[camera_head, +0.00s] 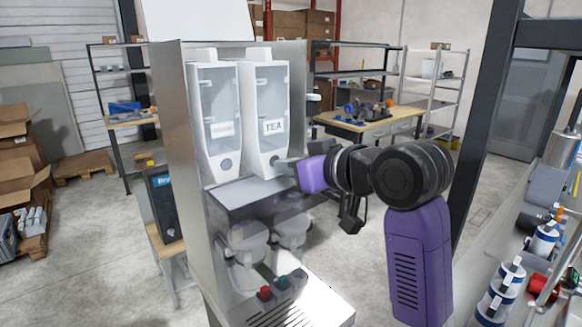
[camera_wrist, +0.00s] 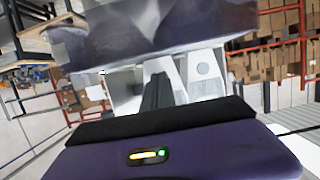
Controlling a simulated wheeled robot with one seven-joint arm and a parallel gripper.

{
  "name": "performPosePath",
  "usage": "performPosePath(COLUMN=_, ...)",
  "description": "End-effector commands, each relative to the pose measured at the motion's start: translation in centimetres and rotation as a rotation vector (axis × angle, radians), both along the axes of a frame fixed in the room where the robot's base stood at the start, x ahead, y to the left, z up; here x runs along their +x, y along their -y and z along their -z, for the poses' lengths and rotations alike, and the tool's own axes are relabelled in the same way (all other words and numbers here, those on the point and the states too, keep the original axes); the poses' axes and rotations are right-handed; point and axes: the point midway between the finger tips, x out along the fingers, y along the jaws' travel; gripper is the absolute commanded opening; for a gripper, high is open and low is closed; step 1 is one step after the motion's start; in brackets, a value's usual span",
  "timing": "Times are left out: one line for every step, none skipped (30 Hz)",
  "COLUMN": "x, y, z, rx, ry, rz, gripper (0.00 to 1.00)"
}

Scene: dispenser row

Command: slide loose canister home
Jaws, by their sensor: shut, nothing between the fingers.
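Two white canisters hang side by side in the upper bay of a grey dispenser cabinet (camera_head: 181,130). The left canister (camera_head: 226,140) has a round grey knob low on its front. The right canister (camera_head: 262,145) is marked TEA. My gripper (camera_head: 279,163) is shut and empty, its tip at the lower front of the TEA canister; I cannot tell whether it touches. In the wrist view my dark fingers (camera_wrist: 157,90) point at one white canister (camera_wrist: 177,72), with the other canister (camera_wrist: 207,85) beside it. I cannot tell which canister is loose.
Below the canisters is a clear hood over two rounded grinders or cups (camera_head: 247,240). Red and green buttons (camera_head: 264,293) sit above a drip grille. A bench with blue-and-white jars (camera_head: 545,238) stands at the right. The floor between is clear.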

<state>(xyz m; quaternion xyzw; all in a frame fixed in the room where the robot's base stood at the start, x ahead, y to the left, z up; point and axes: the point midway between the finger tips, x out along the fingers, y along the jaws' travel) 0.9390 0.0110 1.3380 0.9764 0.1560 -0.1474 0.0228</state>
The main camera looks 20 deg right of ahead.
Motion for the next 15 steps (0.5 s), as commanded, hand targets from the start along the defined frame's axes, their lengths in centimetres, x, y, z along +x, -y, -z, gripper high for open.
performPosePath(x=0.2, y=-0.1, z=0.0, rx=0.0, ry=0.0, rz=-0.001, gripper=0.0)
performPosePath(x=0.3, y=-0.1, z=0.0, rx=0.0, ry=0.0, rz=-0.001, gripper=0.0)
performPosePath(x=0.4, y=-0.2, z=0.0, rx=-0.001, ry=-0.001, rz=-0.001, gripper=0.0)
performPosePath(x=0.5, y=-0.2, z=0.0, rx=-0.001, ry=-0.001, rz=-0.001, gripper=0.0)
performPosePath(x=0.6, y=-0.3, z=0.0, rx=-0.001, ry=-0.001, rz=-0.001, gripper=0.0)
performPosePath(x=0.7, y=-0.3, z=0.0, rx=-0.001, ry=-0.001, rz=-0.001, gripper=0.0)
performPosePath(x=0.9, y=-0.4, z=0.0, rx=-0.001, ry=-0.001, rz=-0.001, gripper=0.0)
performPosePath(x=1.0, y=-0.4, z=0.0, rx=-0.001, ry=-0.002, rz=-0.001, gripper=0.0)
performPosePath(x=1.1, y=-0.5, z=0.0, rx=-0.001, ry=-0.001, rz=-0.002, gripper=0.0)
performPosePath(x=1.2, y=-0.5, z=0.0, rx=-0.001, ry=-0.001, rz=-0.002, gripper=0.0)
performPosePath(x=1.3, y=-0.5, z=0.0, rx=-0.001, ry=-0.001, rz=-0.002, gripper=0.0)
performPosePath(x=1.4, y=-0.6, z=0.0, rx=0.0, ry=0.0, rz=-0.002, gripper=0.0)
performPosePath(x=1.5, y=-0.6, z=0.0, rx=0.0, ry=0.0, rz=-0.002, gripper=0.0)
performPosePath(x=1.6, y=-0.6, z=0.0, rx=0.0, ry=0.0, rz=-0.002, gripper=0.0)
performPosePath(x=1.8, y=-0.7, z=0.0, rx=-0.001, ry=-0.001, rz=-0.002, gripper=0.0)
